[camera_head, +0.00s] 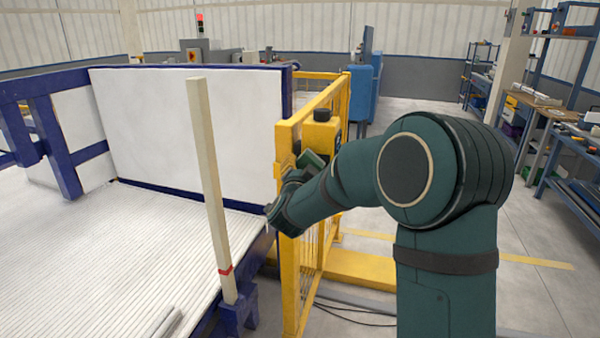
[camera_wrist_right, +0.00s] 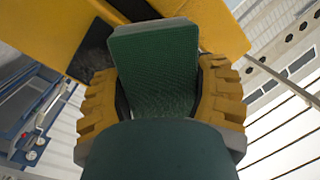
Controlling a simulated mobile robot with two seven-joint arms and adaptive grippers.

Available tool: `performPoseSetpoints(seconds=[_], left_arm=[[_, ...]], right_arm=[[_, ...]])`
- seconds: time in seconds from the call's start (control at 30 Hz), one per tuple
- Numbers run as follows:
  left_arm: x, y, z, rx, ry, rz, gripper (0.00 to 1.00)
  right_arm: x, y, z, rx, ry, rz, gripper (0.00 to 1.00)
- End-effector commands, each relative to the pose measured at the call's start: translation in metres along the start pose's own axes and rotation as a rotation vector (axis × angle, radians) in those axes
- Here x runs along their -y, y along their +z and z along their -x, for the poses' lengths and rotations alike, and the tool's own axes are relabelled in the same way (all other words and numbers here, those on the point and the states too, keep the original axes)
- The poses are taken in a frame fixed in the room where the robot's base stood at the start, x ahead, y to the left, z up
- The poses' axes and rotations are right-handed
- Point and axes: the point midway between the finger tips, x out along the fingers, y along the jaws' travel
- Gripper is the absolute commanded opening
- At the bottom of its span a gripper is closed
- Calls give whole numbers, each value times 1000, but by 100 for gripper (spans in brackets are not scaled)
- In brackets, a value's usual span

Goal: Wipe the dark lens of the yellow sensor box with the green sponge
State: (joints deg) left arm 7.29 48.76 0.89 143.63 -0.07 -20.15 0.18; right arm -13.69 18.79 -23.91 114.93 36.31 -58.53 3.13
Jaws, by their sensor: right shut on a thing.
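The yellow sensor box (camera_head: 318,131) stands by the yellow fence in the head view, with a dark area on its right side. In the right wrist view, yellow surfaces (camera_wrist_right: 215,25) of it seem to fill the top, with a dark patch (camera_wrist_right: 93,48) at the upper left that may be the lens. My right gripper (camera_wrist_right: 158,88) is shut on the green sponge (camera_wrist_right: 152,62), with yellow fingers on both sides. The sponge's far end overlaps the yellow surface; I cannot tell whether they touch. In the head view, my right gripper (camera_head: 303,172) is just below the box. My left gripper is not in view.
The yellow fence (camera_head: 290,262) stands close beside my right arm. A pale upright post (camera_head: 209,180) with a red band stands left of it, at the edge of a ribbed white table (camera_head: 100,250) with blue framing. Open floor (camera_head: 540,225) lies to the right.

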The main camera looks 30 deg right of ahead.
Motion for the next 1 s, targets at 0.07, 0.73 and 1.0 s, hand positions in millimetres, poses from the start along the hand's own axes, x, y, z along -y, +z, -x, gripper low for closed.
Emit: performPoseSetpoints(seconds=[0.07,0.73,1.0], left_arm=[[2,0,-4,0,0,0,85],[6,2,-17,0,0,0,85],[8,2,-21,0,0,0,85]], right_arm=[[-7,-4,1,-3,2,-1,35],[-38,-29,7,-3,3,-1,35],[-50,-39,9,-2,3,0,35]])
